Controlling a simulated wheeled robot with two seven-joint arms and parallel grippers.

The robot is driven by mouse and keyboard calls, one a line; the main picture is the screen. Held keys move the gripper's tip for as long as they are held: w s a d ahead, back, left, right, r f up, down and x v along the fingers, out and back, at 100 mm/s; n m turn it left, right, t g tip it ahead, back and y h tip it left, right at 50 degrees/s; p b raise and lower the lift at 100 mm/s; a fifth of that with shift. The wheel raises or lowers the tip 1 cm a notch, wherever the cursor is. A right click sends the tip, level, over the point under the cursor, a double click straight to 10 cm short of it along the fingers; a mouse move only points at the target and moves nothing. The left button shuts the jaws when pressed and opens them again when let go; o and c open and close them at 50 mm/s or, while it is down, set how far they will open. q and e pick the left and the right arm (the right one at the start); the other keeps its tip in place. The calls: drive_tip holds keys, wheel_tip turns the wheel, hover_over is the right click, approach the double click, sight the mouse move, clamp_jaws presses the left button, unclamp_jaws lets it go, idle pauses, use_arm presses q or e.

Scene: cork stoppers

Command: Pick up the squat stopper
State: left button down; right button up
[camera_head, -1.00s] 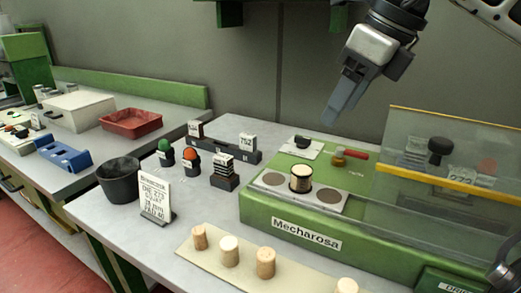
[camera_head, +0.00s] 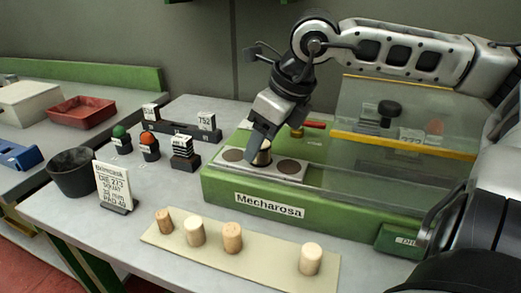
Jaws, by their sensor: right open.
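A short, pale stopper (camera_head: 264,157) with a dark lower edge stands on the middle disc of the green Mecharosa machine's plate (camera_head: 216,166). My right gripper (camera_head: 256,147) reaches down from above with its fingers at this stopper, partly hiding it. The gripper is open; whether its fingers touch the stopper cannot be told. Several taller-looking pale stoppers stand upright on a beige mat (camera_head: 270,262) in front, among them one at the right end (camera_head: 310,259). My left gripper is not in view.
Green and orange knobbed stamps (camera_head: 149,147) and a black block (camera_head: 184,153) stand left of the machine. A clear guard with a yellow bar (camera_head: 400,146) covers the machine's right side.

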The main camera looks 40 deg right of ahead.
drive_tip(key=shift+x, duration=1.05)
drive_tip(key=c, duration=1.1)
drive_tip(key=shift+r, duration=0.1)
